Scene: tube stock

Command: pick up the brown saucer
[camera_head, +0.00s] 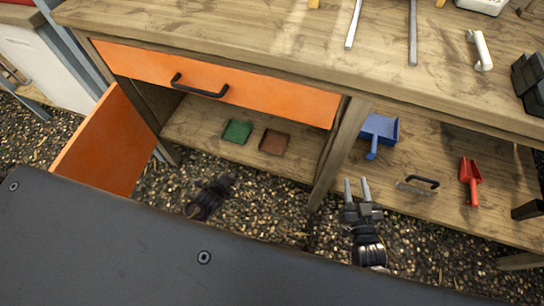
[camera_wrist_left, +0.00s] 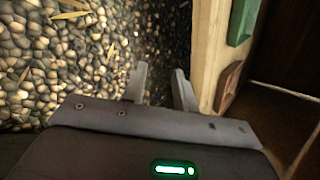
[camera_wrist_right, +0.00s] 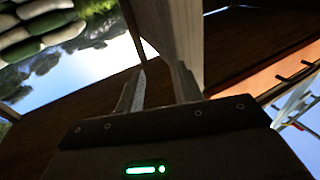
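The brown saucer (camera_head: 274,142) is a small square dish on the low shelf under the orange drawer. A green saucer (camera_head: 237,131) sits just left of it. In the left wrist view the brown saucer (camera_wrist_left: 229,86) shows at the right, near the shelf edge, with the green saucer (camera_wrist_left: 243,20) above it. My left gripper (camera_head: 226,182) is in front of the shelf, over the gravel, apart from the saucer. Its fingers (camera_wrist_left: 160,69) are apart with nothing between them. My right gripper (camera_head: 356,181) is open and empty, right of the table leg; its fingers (camera_wrist_right: 160,68) are also apart.
The orange drawer (camera_head: 230,85) is above the shelf, and an open orange door (camera_head: 103,143) stands at the left. A wooden leg (camera_head: 340,150) divides the lower shelves. A blue dustpan (camera_head: 380,129) and a red scoop (camera_head: 470,175) lie on the right shelf.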

